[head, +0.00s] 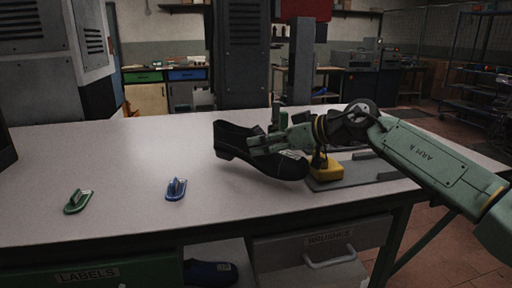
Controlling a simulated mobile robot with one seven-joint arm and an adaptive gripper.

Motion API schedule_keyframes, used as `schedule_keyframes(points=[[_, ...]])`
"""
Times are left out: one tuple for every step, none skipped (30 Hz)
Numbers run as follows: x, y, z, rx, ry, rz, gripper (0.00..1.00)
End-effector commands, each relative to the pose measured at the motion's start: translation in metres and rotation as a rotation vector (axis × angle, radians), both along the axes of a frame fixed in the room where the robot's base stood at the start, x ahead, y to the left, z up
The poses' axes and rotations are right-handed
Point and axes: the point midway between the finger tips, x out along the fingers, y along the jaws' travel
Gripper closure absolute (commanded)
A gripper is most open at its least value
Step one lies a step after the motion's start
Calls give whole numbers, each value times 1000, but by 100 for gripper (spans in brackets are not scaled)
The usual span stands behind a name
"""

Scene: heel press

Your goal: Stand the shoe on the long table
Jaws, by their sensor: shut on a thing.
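A black shoe (276,167) is in the middle of the head view, tilted with its toe lower toward the right and its heel at the left. My gripper (262,143) is shut on the shoe at its upper side, coming in from the right. The shoe appears at or just above the surface of the long table (120,155); I cannot tell whether it touches. The far side of the shoe and one finger are hidden.
A grey plate (372,177) with a yellow block (326,171) lies right beside the toe. A green-handled item (78,201) and a blue one (176,189) lie at the front left. The table's left middle is clear. Grey machine columns (243,60) stand behind.

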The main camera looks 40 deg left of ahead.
Motion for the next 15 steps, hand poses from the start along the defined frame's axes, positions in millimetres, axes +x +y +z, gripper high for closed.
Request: schedule_keyframes(points=[[0,12,2,1,0,3,96],[1,18,2,1,1,3,96],[2,23,1,2,1,0,96],[3,27,1,2,1,0,96],[3,30,0,2,0,0,96],[3,33,-1,2,0,0,96],[4,34,-1,2,1,-1,96],[4,35,-2,2,1,-1,96],[4,36,-4,2,2,-2,96],[4,36,-6,2,2,-1,96],[4,36,-8,1,3,-1,96],[4,36,-12,1,3,-1,96],[4,35,-16,1,3,-1,96],[4,36,-20,2,4,-2,96],[4,36,-26,2,4,-1,96]])
